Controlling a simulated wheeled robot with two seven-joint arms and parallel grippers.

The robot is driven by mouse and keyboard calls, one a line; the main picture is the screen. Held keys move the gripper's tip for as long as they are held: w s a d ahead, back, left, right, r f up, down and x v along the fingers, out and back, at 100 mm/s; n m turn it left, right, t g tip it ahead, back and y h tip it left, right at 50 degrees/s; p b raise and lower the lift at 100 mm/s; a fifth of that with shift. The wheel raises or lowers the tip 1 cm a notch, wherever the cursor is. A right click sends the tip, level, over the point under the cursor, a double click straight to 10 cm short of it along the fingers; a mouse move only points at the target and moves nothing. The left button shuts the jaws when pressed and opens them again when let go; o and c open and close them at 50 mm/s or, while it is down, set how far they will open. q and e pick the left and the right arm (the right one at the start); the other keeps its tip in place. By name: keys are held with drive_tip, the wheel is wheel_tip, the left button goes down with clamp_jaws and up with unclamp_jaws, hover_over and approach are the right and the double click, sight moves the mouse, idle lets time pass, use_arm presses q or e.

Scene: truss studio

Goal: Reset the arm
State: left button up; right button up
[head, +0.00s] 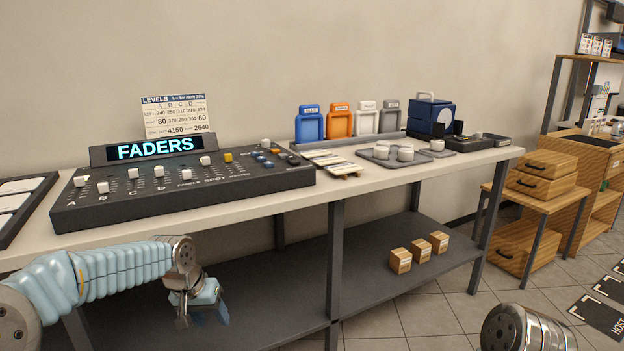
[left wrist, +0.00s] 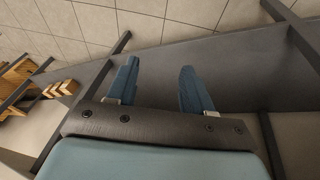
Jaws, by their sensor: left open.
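My left arm comes in from the left in the head view, and its gripper (head: 205,308) hangs in front of the bench, below the bench top. The gripper points downward and is empty. In the left wrist view, the two blue fingers (left wrist: 158,88) stand apart with nothing between them. Dark shelf surface and floor tiles show beyond the fingers. My right gripper is not in view; only a rounded metal part of my right arm shows at the bottom right of the head view.
The bench (head: 262,204) carries a fader console (head: 190,185), several coloured holders (head: 340,122), a grey tray (head: 390,163) and a blue case (head: 430,115). The lower shelf (head: 375,275) holds small boxes (head: 420,250). A wooden side table (head: 530,195) with drawers stands right.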

use_arm(q)
drive_tip(key=s+d+f+g+h, duration=0.1)
drive_tip(key=s+d+f, duration=0.2)
drive_tip(key=f, duration=0.5)
drive_tip(key=s+d+f, duration=0.3)
drive_tip(key=s+f, duration=0.1)
drive_tip(key=f, duration=0.3)
drive_tip(key=s+d+f+g+h, duration=0.1)
drive_tip(key=s+d+f, duration=0.25)
drive_tip(key=f, duration=0.45)
drive_tip(key=s+d+f+n, duration=0.1)
drive_tip(key=s+f, duration=0.3)
drive_tip(key=s, duration=0.4)
drive_tip(key=s+d+f, duration=0.2)
drive_tip(key=s+f, duration=0.3)
drive_tip(key=s, duration=0.3)
drive_tip(key=shift+f+n, duration=0.15)
drive_tip(key=shift+n, duration=0.25)
